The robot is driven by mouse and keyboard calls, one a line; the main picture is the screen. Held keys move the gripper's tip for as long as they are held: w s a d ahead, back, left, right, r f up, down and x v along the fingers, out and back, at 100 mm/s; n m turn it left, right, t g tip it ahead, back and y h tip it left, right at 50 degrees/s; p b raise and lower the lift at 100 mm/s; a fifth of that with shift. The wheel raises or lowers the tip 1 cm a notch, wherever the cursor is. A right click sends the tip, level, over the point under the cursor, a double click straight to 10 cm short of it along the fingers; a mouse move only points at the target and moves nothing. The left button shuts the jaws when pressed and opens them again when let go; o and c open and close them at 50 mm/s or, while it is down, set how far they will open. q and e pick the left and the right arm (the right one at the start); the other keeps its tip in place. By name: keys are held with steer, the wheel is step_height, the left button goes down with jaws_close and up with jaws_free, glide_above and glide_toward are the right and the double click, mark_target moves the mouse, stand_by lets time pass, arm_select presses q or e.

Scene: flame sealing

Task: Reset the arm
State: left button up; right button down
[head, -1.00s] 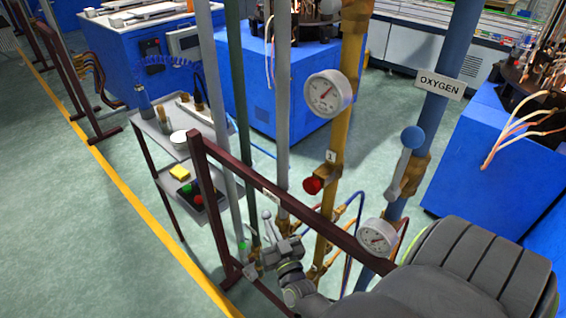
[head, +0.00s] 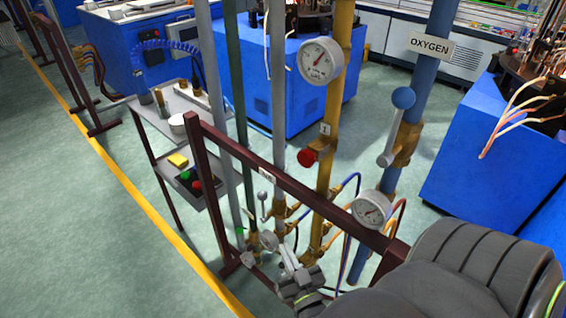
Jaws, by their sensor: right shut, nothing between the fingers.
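My right gripper (head: 286,258) shows at the bottom centre of the head view, its arm reaching in from the lower right. It is shut with nothing in it. It is just below and in front of a small white-handled lever valve (head: 263,205) on a grey pipe; I see a gap between them in the picture. A red knob (head: 306,157) sits on the yellow pipe marked 1. My left gripper is not in view.
A dark red rail (head: 290,190) runs across in front of the pipes, close to my right arm. Round gauges (head: 321,60) hang on the pipes. A grey cart (head: 165,135) with a yellow block stands behind at left. The green floor left of the yellow line is clear.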

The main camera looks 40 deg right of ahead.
stand_by(0.6)
steer(key=s+a+f+n+g+y, duration=0.15)
steer(key=s+f+g, duration=0.25)
steer(key=f, duration=0.9)
steer(key=s+a+f+n+g+y, duration=0.1)
steer(key=s+f+n+g+y, duration=0.25)
steer(key=f, duration=0.95)
steer(key=s+d+f+g, duration=0.1)
steer(key=s+f+g, duration=0.4)
steer(key=s, duration=0.5)
steer(key=s+d+f+m+g, duration=0.1)
steer(key=s+f+g, duration=0.4)
steer(key=s+f, duration=0.3)
steer(key=s, duration=0.3)
steer(key=shift+s+d+f, duration=0.2)
steer(key=shift+s+f, duration=0.05)
